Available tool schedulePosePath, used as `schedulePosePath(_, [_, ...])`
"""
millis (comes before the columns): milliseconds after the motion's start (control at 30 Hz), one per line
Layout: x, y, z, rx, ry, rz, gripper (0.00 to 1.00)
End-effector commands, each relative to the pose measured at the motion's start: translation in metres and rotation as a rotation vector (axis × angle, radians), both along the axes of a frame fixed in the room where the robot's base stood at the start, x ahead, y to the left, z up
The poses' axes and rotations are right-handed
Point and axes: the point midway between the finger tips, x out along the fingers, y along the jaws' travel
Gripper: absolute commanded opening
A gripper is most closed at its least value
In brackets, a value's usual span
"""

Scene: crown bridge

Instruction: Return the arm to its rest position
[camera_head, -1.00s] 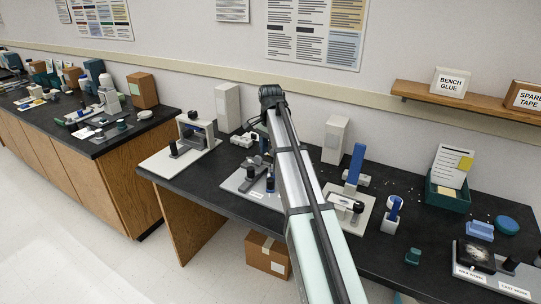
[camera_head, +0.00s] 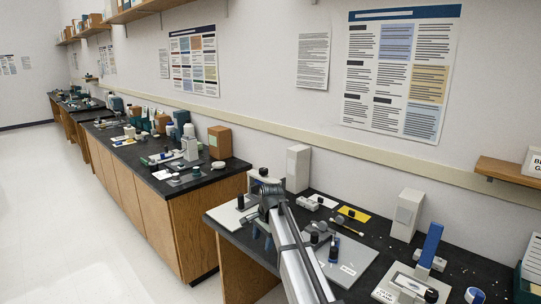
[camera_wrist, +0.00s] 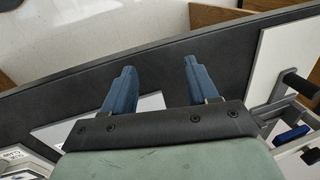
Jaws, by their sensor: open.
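My arm reaches up from the bottom of the head view over the black bench, and its end hides part of the bench behind it. In the wrist view my gripper (camera_wrist: 160,85) shows two blue fingers spread wide apart with nothing between them. The fingers point toward the bench's front edge, above the dark bench top (camera_wrist: 85,95). In the head view the fingers are mostly hidden by the arm.
A grey plate (camera_head: 345,262) with dark fixtures lies right of my arm. A white base with a blue upright (camera_head: 431,245) stands farther right. White boxes (camera_head: 298,168) stand along the wall. Another bench (camera_head: 190,215) is at left, with open floor (camera_head: 60,215) beside it.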

Motion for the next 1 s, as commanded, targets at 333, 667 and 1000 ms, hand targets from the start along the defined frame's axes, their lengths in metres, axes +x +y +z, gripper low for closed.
schedulePosePath(333, [-0.045, 0.043, -0.106, 0.002, 0.02, 0.131, 0.58])
schedulePosePath(667, [-0.104, -0.007, -0.215, -0.049, 0.113, 0.242, 0.58])
schedulePosePath(1000, [-0.186, -0.064, -0.312, -0.083, 0.226, 0.363, 0.58])
